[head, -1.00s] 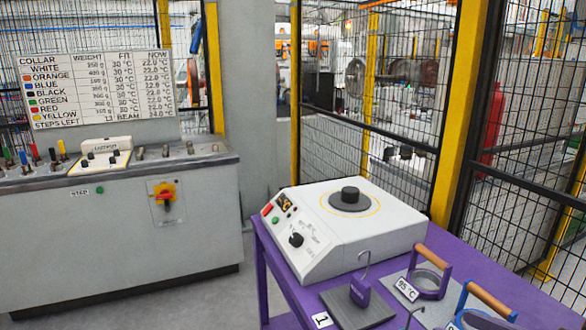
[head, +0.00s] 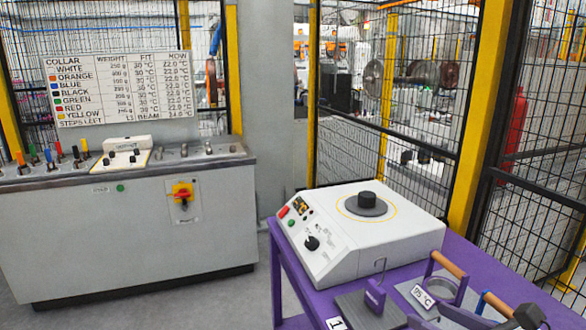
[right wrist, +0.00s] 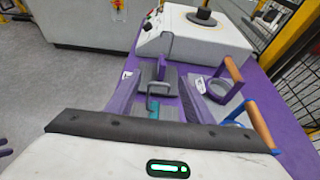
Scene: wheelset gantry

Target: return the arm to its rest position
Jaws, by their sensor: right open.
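The rest of the right arm is out of the head view.
A purple table (head: 290,270) carries a white heater (head: 365,235) with a dark round plate. Wooden-handled holders stand at its right, one labelled 95 °C (head: 440,285). A grey console (head: 130,235) stands left under a collar chart (head: 122,88). Mesh fencing (head: 400,130) closes the back.

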